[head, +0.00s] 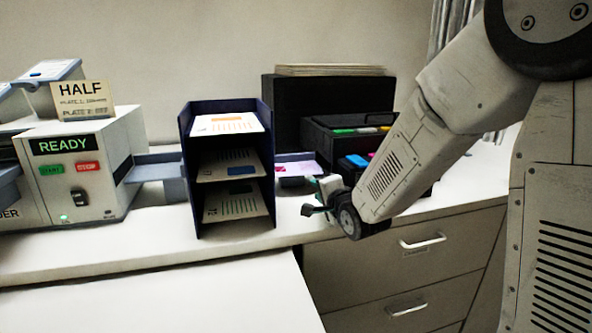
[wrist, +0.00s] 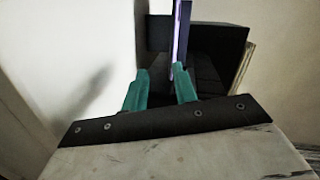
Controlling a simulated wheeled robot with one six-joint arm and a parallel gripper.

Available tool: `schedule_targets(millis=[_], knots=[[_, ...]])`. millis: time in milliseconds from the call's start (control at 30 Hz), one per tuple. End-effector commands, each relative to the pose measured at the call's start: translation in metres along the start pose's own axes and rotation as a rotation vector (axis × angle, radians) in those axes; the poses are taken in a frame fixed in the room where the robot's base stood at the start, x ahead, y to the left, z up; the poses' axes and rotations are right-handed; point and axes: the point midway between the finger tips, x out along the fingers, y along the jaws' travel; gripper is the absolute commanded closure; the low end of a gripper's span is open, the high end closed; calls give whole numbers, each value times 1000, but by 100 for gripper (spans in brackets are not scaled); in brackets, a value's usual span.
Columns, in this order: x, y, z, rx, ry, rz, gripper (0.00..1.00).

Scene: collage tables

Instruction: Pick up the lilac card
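The lilac card (head: 297,168) lies on a grey-blue tray (head: 292,182) just right of the dark blue paper rack, partly hidden by the rack. In the wrist view the card (wrist: 174,42) shows as a thin, bright lilac strip, nearly edge-on, beside a dark blue edge. My gripper (head: 308,205) is just in front of the tray, near its right end. In the wrist view its teal fingers (wrist: 160,78) are apart with nothing held. The strip lies beyond the fingertips, nearer the right finger; I cannot tell whether they touch.
The dark blue rack (head: 185,165) with several printed sheets stands close left of my gripper. A black box (head: 284,110) and a black holder with coloured pieces (head: 355,160) stand behind and to the right. A machine marked READY (head: 95,170) is at left. The front white surface (head: 160,300) is clear.

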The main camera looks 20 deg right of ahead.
Motion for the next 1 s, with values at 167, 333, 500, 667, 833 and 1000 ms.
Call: schedule_targets(millis=[167, 333, 500, 667, 833, 1000], knots=[[18, 3, 4, 167, -11, -148, 72], [26, 0, 5, 216, -19, -196, 72], [44, -4, 5, 219, -20, -199, 72], [63, -13, 4, 218, -19, -200, 72], [87, -21, 3, 217, -20, -198, 72], [96, -23, 3, 217, -19, -198, 72]])
